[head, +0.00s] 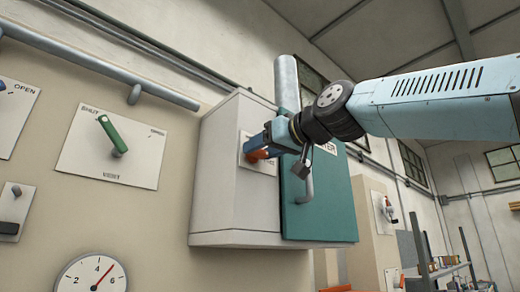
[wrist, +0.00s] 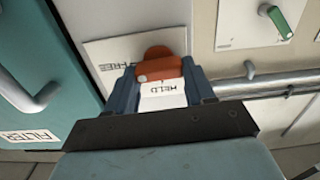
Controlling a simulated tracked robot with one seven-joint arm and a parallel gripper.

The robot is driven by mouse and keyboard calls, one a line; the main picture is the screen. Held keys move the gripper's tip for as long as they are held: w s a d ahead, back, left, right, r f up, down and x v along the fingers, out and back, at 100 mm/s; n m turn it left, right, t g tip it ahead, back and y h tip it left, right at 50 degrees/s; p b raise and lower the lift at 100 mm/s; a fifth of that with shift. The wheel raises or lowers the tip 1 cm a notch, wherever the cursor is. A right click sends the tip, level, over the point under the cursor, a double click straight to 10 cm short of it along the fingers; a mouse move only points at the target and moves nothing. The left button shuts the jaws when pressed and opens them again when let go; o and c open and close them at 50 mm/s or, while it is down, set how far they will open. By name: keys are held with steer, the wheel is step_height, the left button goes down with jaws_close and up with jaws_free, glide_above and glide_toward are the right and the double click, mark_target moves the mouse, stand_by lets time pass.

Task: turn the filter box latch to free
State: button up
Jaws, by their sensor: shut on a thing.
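The filter box (head: 225,165) is a pale grey box with a teal door on the wall in the head view. Its latch is an orange handle (head: 254,146) on a white plate on the box's left face. In the wrist view the orange latch (wrist: 160,62) sits between the two fingers of my gripper (wrist: 159,72), which is shut on it. The plate (wrist: 105,52) reads FREE at the left and HELD nearer the camera. Which word the latch points to is not clear. In the head view my gripper (head: 268,142) hides part of the plate.
The teal door (head: 330,205) has a grey bar handle (head: 304,185) close to my wrist. A green vent lever (head: 112,135) and a dial gauge (head: 92,275) are on the wall to the left. A grey pipe (head: 90,60) runs along the wall above.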

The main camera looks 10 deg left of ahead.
steer(key=shift+m, duration=0.4)
steer(key=o, duration=1)
steer(key=shift+w, duration=0.1)
steer(key=shift+o, duration=0.2)
steer(key=v, duration=1.4)
steer(key=shift+w+f, duration=0.15)
